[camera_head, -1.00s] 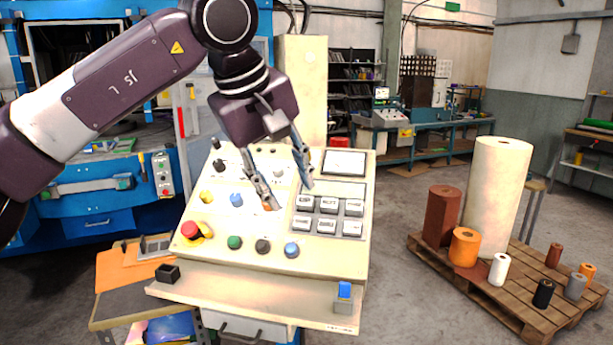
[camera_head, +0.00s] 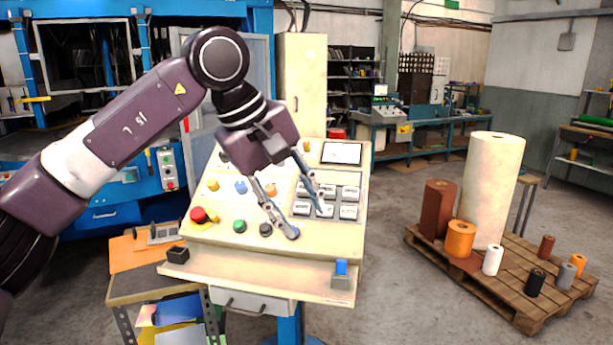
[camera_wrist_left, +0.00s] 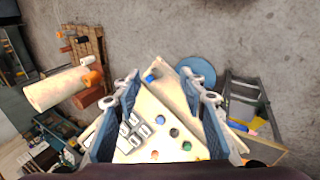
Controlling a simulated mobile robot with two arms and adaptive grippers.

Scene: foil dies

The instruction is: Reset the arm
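My left gripper (camera_head: 309,222) hangs over the front right of a cream control console (camera_head: 210,258) and points down toward it. Its two fingers are apart with nothing between them. One fingertip overlaps the blue button at the front right, and the other overlaps the grey key block (camera_head: 348,194); I cannot tell whether either touches. In the left wrist view the open fingers (camera_wrist_left: 160,75) frame the console top (camera_wrist_left: 150,112). A red mushroom button (camera_head: 198,214), a green button (camera_head: 239,226) and a dark button (camera_head: 265,229) show beside the gripper. My right gripper is not in view.
A pallet (camera_head: 480,285) with a tall white roll (camera_head: 493,190) and several smaller rolls stands at right. A small cart (camera_head: 150,290) stands front left of the console. A blue machine (camera_head: 90,215) is behind my arm. Open floor lies between console and pallet.

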